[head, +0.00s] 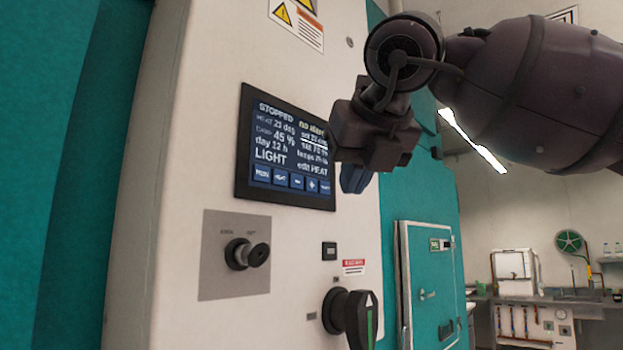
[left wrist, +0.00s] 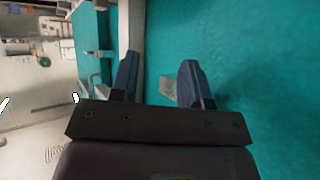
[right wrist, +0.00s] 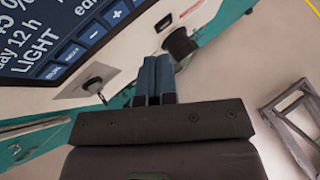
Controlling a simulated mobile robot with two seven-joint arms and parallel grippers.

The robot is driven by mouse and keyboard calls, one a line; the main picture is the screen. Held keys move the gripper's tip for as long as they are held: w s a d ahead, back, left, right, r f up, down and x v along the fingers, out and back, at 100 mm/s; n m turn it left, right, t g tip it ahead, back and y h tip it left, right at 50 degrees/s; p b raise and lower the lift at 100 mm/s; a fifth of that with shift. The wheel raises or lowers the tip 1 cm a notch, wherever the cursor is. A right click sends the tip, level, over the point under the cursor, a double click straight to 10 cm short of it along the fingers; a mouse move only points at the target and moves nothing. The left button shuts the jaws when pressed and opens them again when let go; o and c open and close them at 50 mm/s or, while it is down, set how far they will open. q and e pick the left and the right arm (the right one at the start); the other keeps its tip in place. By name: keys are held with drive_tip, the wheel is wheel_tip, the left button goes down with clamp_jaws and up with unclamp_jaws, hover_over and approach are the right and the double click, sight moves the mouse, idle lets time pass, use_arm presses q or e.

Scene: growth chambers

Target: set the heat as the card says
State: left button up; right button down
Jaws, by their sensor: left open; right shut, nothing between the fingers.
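The dark control screen (head: 287,147) is on the white cabinet front in the head view. It reads STOPPED, a heat line that looks like 23 deg, 45 %, day 12 h, LIGHT and "edit HEAT". A row of blue buttons (head: 296,181) runs along its bottom; the plus button also shows in the right wrist view (right wrist: 118,14). My right gripper (head: 356,180) is shut and empty, just right of the screen's lower right corner, overlapping its edge in the picture. My left gripper (left wrist: 158,70) is open and empty beside a teal surface. I see no heat card.
Below the screen are a black knob (head: 247,254) on a grey plate and a black rotary handle (head: 350,313). A teal door (head: 430,285) is to the right. A grey ladder-like frame (right wrist: 292,112) shows in the right wrist view.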

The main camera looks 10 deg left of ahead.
sight(311, 185)
drive_tip(key=w+a, duration=0.2)
drive_tip(key=shift+a+p, duration=0.35)
drive_tip(key=shift+a, duration=0.05)
idle(1.0)
idle(0.7)
drive_tip(key=shift+w+a, duration=0.1)
drive_tip(key=shift+w+a, duration=0.2)
drive_tip(key=shift+a, duration=0.1)
